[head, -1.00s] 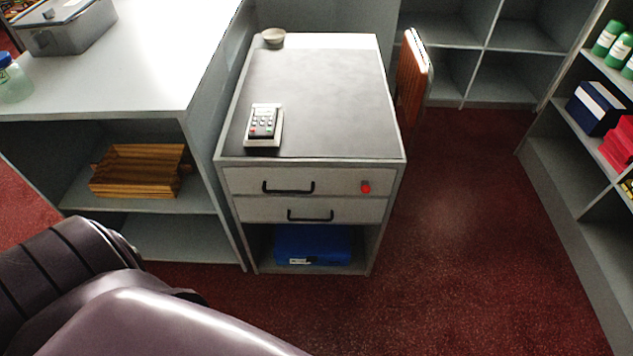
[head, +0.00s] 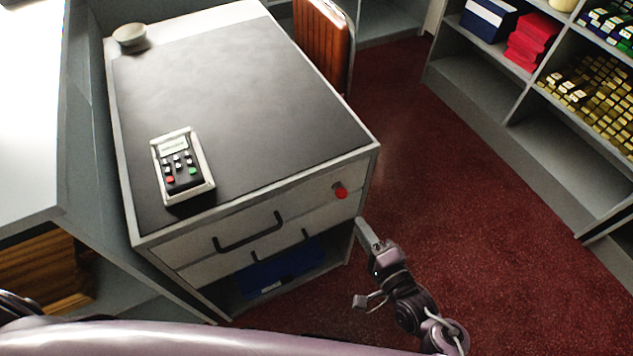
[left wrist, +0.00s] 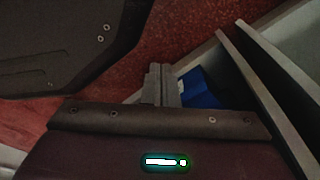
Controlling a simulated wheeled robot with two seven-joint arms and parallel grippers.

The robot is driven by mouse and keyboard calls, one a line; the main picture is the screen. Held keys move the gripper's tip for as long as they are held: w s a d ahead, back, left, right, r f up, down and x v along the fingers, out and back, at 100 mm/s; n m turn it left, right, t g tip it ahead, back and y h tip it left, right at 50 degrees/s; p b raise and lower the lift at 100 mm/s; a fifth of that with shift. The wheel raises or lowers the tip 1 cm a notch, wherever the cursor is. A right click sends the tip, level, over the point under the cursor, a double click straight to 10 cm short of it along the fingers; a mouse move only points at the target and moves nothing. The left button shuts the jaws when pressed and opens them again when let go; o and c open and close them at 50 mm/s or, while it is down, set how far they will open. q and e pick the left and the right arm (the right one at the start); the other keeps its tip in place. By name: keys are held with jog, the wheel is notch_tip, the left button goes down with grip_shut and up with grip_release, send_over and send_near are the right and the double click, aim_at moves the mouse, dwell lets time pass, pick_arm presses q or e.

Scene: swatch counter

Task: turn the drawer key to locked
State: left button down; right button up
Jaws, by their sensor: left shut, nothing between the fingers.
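The red drawer key (head: 341,191) sits in the right part of the top drawer's front (head: 306,202) on the counter cabinet. It is too small to tell which way it is turned. My right gripper (head: 360,262) is in front of the cabinet's right side, below the key and apart from it. Its two fingers are spread and nothing shows between them. My left gripper (left wrist: 158,84) shows in the left wrist view with its fingers together and empty, pointing toward the cabinet's lower opening. The key does not show in that view.
A card terminal (head: 182,165) and a small bowl (head: 130,36) are on the cabinet top. The top drawer has a black handle (head: 248,237). A blue item (head: 275,273) lies in the lower opening. A folded wooden chair (head: 322,42) stands behind. Red floor is free to the right.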

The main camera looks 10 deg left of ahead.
jog(key=w+a+r, duration=0.2)
jog(key=w+a, duration=0.3)
jog(key=w, duration=0.1)
jog(key=shift+w+r+t+y, duration=0.2)
jog(key=shift+w+t+y, duration=0.1)
jog(key=shift+y, duration=0.1)
grip_shut()
